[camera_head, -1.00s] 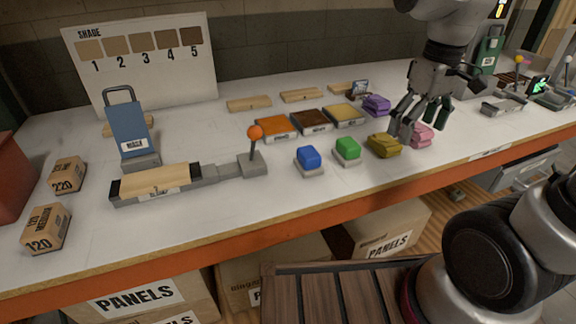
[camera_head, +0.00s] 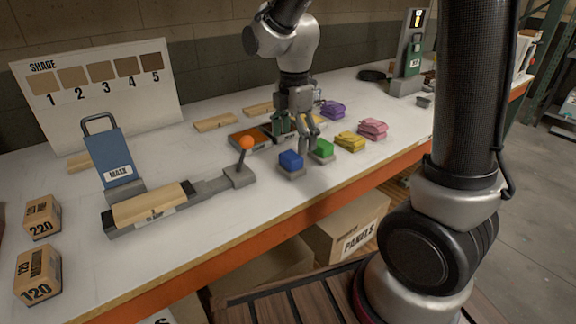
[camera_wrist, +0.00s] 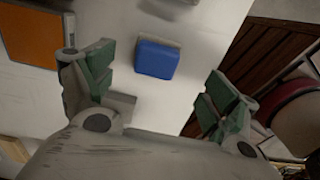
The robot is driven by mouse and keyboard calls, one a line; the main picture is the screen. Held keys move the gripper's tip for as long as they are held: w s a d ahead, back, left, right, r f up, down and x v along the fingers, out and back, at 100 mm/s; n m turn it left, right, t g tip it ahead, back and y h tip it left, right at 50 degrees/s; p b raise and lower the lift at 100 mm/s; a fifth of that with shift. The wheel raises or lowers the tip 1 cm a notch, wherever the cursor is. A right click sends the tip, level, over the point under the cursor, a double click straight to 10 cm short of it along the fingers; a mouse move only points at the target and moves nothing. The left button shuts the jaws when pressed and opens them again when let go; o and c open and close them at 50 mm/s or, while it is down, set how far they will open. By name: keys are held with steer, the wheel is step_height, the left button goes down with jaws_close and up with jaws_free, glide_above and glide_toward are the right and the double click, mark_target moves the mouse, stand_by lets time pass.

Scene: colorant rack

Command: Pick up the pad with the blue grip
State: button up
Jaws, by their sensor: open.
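The pad with the blue grip (camera_head: 291,160) sits on the white bench top, left of the pad with the green grip (camera_head: 322,150). The blue grip also shows in the wrist view (camera_wrist: 157,59), between and ahead of my two open fingers. My gripper (camera_head: 298,138) is open and empty, above and just behind the blue and green pads in the head view. Its fingers also show in the wrist view (camera_wrist: 160,90), apart from the blue grip. The blue pad's base is mostly hidden in the wrist view.
An orange-topped tray (camera_head: 249,138) lies behind. A lever with an orange ball (camera_head: 246,143) stands left of the blue pad. Yellow (camera_head: 349,142), pink (camera_head: 373,129) and purple (camera_head: 333,109) pads lie to the right. The bench's orange front edge (camera_head: 240,246) is close.

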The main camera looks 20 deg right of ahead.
mark_target(291, 155)
steer(key=f, duration=0.7)
steer(key=shift+w+a+f, duration=0.15)
steer(key=shift+a+f, duration=0.1)
steer(key=shift+f, duration=0.1)
steer(key=c, duration=1.1)
